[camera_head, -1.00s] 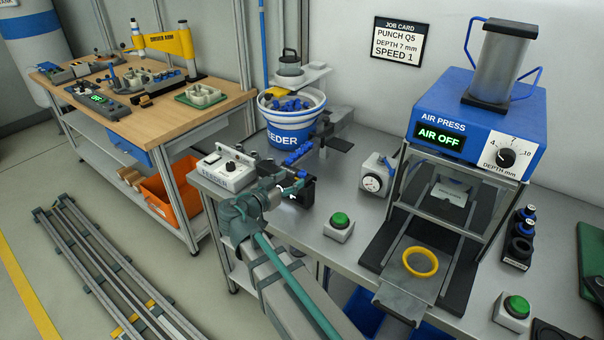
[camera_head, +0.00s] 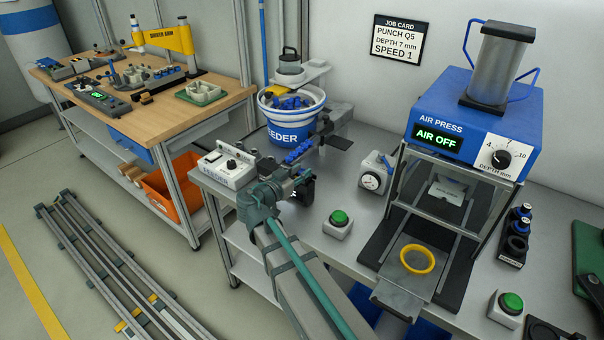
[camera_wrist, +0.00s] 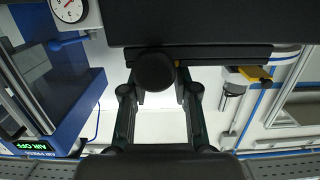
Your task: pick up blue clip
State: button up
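Several blue clips (camera_head: 297,154) sit in a row on the feeder's dark track, and more blue pieces (camera_head: 290,103) lie in the feeder bowl (camera_head: 291,127). My gripper (camera_head: 303,190) is just in front of the track's near end, its dark fingers partly hidden by my wrist. In the wrist view my gripper (camera_wrist: 160,82) shows with a gap between its finger links. A dark round part and a dark bar cover the fingertips there. I see no blue clip between the fingers, but the tip area is hidden, so I cannot tell if it holds one.
The feeder control box (camera_head: 226,169) is left of my gripper. A green button (camera_head: 339,219) and a dial gauge (camera_head: 372,178) stand to its right. The air press (camera_head: 478,125) reads AIR OFF, with a yellow ring (camera_head: 416,259) on its slide.

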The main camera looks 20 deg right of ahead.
jog(key=shift+c, duration=0.8)
jog(key=shift+r, duration=0.15)
